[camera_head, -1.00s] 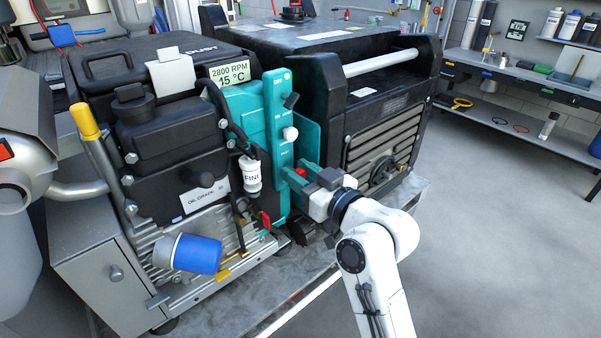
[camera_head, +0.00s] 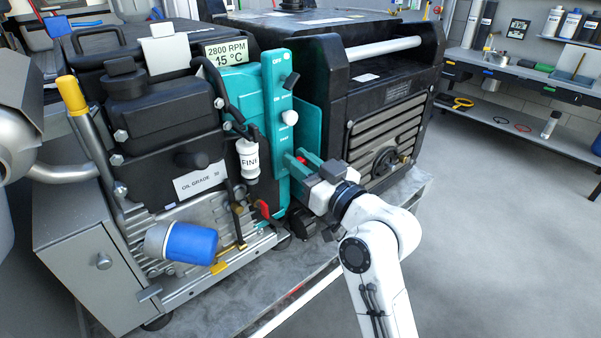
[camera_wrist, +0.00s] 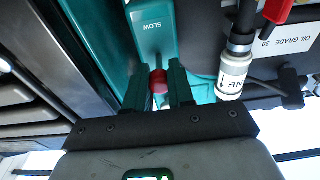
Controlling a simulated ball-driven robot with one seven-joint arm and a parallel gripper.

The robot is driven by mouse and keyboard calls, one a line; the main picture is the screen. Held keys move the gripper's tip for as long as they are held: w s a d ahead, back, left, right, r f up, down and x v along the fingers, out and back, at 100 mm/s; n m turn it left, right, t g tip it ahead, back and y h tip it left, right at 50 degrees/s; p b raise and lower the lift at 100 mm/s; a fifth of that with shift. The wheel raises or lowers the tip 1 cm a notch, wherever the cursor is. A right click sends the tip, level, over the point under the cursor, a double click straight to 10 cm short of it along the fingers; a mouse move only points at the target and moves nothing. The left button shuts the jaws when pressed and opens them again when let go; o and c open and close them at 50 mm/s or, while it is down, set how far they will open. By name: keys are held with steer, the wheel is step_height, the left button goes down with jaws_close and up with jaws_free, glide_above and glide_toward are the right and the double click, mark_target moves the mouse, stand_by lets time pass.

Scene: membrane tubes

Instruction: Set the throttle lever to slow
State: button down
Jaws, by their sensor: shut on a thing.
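The throttle lever's red knob (camera_wrist: 159,82) sits between the fingers of my gripper (camera_wrist: 159,92) in the wrist view. My gripper is shut on it. The knob is just below a teal plate marked SLOW (camera_wrist: 152,35). In the head view, my gripper (camera_head: 297,163) reaches from the right to the lower part of the upright teal control panel (camera_head: 272,110). There its fingers largely hide the knob, and the lever's exact setting cannot be told.
A white knob (camera_head: 290,117) and a black switch (camera_head: 291,81) are higher on the panel. A white FINE cylinder (camera_head: 249,158) hangs to the left. A display (camera_head: 226,54) reads 2800 RPM and 45 °C.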

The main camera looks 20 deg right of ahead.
steer(key=f+t+b, duration=0.1)
steer(key=b, duration=0.4)
steer(key=f+t+y+b, duration=0.1)
steer(key=t+b, duration=0.1)
steer(key=b, duration=0.4)
steer(key=f+t+b, duration=0.1)
steer(key=b, duration=0.5)
steer(key=shift+w+t, duration=0.2)
steer(key=shift+t, duration=0.2)
steer(key=shift+w+r+t+y+b, duration=0.1)
steer(key=shift+t+y+b, duration=0.35)
steer(key=shift+b, duration=0.9)
steer(key=c, duration=1)
jaws_free()
steer(key=b+v, duration=0.2)
steer(key=v, duration=0.8)
steer(key=shift+s, duration=0.35)
